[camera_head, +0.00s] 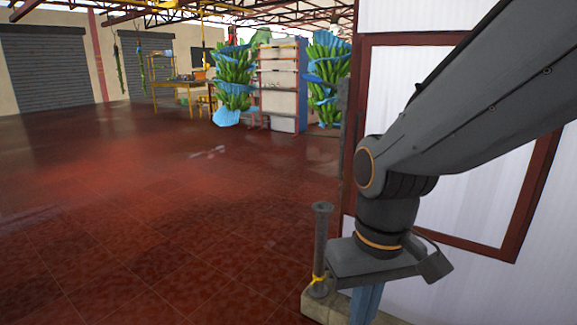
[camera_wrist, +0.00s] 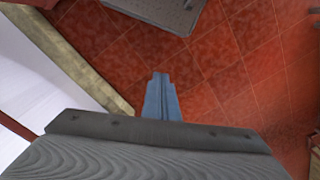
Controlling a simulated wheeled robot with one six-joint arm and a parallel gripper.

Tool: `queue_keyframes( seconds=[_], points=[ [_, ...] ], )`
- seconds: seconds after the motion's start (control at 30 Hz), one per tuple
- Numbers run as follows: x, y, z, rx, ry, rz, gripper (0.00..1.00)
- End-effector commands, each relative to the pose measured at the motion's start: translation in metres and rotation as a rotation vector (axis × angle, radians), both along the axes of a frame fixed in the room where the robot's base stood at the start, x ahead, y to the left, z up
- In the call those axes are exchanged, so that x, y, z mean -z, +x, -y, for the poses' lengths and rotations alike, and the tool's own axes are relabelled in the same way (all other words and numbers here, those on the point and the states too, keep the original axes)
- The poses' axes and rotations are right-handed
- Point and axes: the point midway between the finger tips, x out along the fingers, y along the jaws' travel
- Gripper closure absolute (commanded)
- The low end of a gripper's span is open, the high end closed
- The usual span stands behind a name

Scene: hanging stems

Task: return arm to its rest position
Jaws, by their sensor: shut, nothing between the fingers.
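My arm reaches in from the upper right of the head view and bends down at a dark joint. My gripper (camera_head: 364,305) points down at the bottom of that view, its blue fingers partly cut off by the frame edge. In the wrist view my gripper (camera_wrist: 160,80) has its two blue fingers together, with nothing between them. They are over the red tiled floor (camera_wrist: 215,60).
A white panel wall with a red-brown frame (camera_head: 440,40) stands close behind my arm. A grey post (camera_head: 321,240) with a yellow tie stands on a low ledge (camera_wrist: 70,60) beside my gripper. Banana bunches (camera_head: 235,75) hang far back near a shelf (camera_head: 278,80). Open floor lies left.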

Motion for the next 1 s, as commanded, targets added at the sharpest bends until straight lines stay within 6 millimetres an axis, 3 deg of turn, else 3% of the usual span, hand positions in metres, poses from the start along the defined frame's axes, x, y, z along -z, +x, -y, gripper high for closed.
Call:
queue_keyframes(
  seconds=[0.5, 1.0],
  points=[
    [-0.047, 0.004, 0.037, 0.116, -0.024, -0.001, 1.0],
    [-0.082, 0.0, 0.076, 0.217, -0.043, -0.004, 1.0]
  ],
)
